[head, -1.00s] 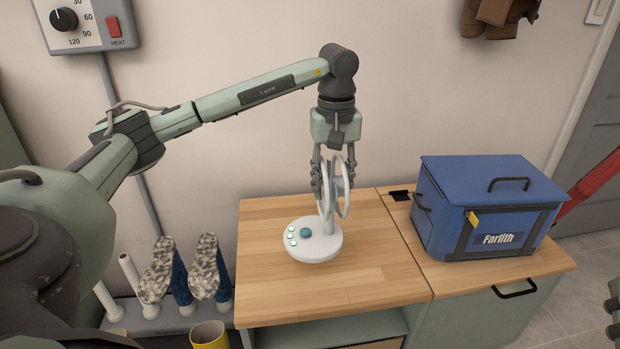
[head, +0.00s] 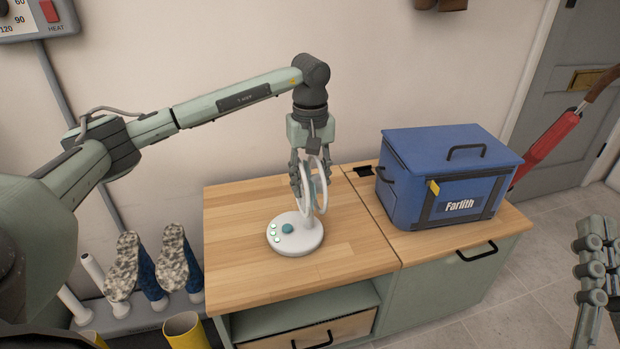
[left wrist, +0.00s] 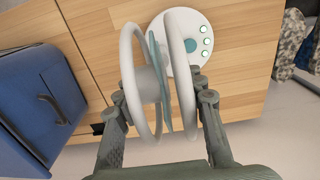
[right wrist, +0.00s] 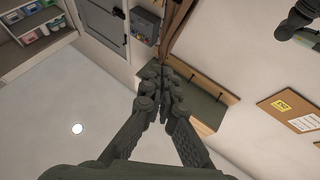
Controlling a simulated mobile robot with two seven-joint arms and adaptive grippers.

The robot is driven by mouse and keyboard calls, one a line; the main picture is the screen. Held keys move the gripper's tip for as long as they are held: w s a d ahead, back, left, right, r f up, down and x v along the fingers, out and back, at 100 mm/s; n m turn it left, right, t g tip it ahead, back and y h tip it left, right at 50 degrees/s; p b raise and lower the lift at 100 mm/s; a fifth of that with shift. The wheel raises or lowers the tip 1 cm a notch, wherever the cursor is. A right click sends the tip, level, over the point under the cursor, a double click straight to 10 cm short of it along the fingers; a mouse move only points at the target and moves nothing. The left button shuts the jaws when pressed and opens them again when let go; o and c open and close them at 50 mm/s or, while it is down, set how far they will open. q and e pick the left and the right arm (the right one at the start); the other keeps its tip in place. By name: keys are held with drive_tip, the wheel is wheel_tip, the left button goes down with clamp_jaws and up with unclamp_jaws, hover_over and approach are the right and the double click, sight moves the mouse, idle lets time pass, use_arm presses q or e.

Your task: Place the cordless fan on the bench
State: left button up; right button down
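The white cordless fan (head: 296,234) stands upright on the wooden bench top (head: 245,275), its round base apparently flat on the wood. Its base has green lights and a teal button. My left gripper (head: 309,188) comes down from above, with its fingers on either side of the fan's ring guard. In the left wrist view the fingers (left wrist: 163,98) appear closed against the outer sides of the two rings of the fan (left wrist: 176,60). My right gripper (right wrist: 158,80) is shut and empty, away from the bench. It shows at the right edge of the head view (head: 592,270).
A blue cooler box (head: 440,180) stands on the right-hand cabinet top beside the bench. Boots (head: 125,268) on a rack and a yellow cylinder (head: 184,331) are at the left. Bare wood surrounds the fan's base.

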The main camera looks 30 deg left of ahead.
sight(311, 160)
use_arm(q)
drive_tip(key=o, duration=0.4)
drive_tip(key=shift+o, duration=0.2)
drive_tip(key=shift+r, duration=0.1)
drive_tip(key=shift+r, duration=0.2)
wheel_tip(311, 160, up, 8)
drive_tip(key=shift+f+p, duration=0.15)
drive_tip(key=shift+p, duration=0.5)
wheel_tip(311, 160, up, 3)
drive_tip(key=shift+f, duration=0.15)
drive_tip(key=shift+r, duration=0.6)
use_arm(e)
drive_tip(key=shift+w+f+g+h, duration=0.25)
drive_tip(key=shift+f+g, duration=0.35)
drive_tip(key=shift+f, duration=0.25)
drive_tip(key=shift+w+f+g+h, duration=0.15)
drive_tip(key=shift+w+f+g, duration=0.1)
drive_tip(key=shift+f+g, duration=0.5)
drive_tip(key=shift+w+f+g+h, duration=0.25)
drive_tip(key=shift+f+g, duration=0.2)
drive_tip(key=shift+f, duration=0.55)
